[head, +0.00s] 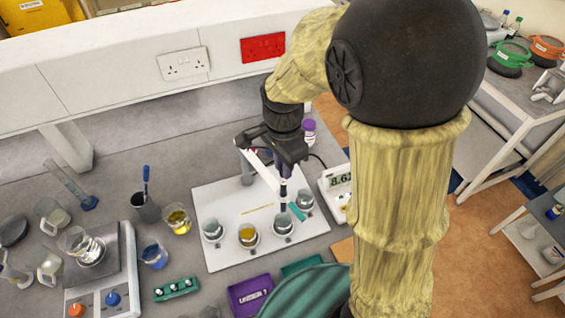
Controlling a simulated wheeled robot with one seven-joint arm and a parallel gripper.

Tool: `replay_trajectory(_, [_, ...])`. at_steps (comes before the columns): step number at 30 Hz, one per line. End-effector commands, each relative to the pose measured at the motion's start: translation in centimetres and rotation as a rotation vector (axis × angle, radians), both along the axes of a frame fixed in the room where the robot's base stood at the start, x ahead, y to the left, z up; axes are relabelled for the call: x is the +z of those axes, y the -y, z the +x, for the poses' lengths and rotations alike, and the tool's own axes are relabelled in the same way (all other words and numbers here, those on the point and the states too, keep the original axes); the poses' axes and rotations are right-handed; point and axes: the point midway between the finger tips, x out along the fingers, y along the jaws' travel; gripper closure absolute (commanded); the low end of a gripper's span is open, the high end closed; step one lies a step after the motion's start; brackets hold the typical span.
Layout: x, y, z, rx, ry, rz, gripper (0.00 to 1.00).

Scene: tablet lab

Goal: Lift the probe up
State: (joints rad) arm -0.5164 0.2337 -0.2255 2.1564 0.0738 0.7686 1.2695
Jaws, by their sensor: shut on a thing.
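The probe (283,196) is a thin, dark upright stick. Its lower end reaches the third small beaker (283,222) from the left on a white board (225,258); I cannot tell how deep it sits. My gripper (284,173) is above that beaker and shut on the probe's upper part, which my gripper partly hides. A white arm (258,165) runs close beside it. The meter (336,183) to the right shows digits starting 8.6; my arm covers part of it.
Other small beakers (213,230) stand close by on the board. A purple tray (250,294) and a green rack (176,289) are in front. A hotplate (92,292) with a beaker is at left. A purple-capped bottle (309,130) stands behind my gripper.

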Motion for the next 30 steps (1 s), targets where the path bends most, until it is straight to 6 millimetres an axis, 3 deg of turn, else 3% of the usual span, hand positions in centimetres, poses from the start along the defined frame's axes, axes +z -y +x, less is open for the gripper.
replay_trajectory(7, [0.6, -0.1, 0.4, 0.000, 0.016, 0.006, 1.00])
replay_trajectory(8, [0.6, -0.1, 0.4, 0.000, 0.017, 0.007, 0.76])
replay_trajectory(10, [0.6, -0.1, 0.4, 0.000, 0.016, 0.006, 0.62])
replay_trajectory(11, [0.6, -0.1, 0.4, 0.000, 0.015, 0.006, 0.60])
replay_trajectory(23, [1.0, 0.0, 0.4, -0.003, 0.014, 0.005, 0.60])
replay_trajectory(30, [4.5, 0.0, 0.5, -0.003, 0.017, 0.008, 0.60])
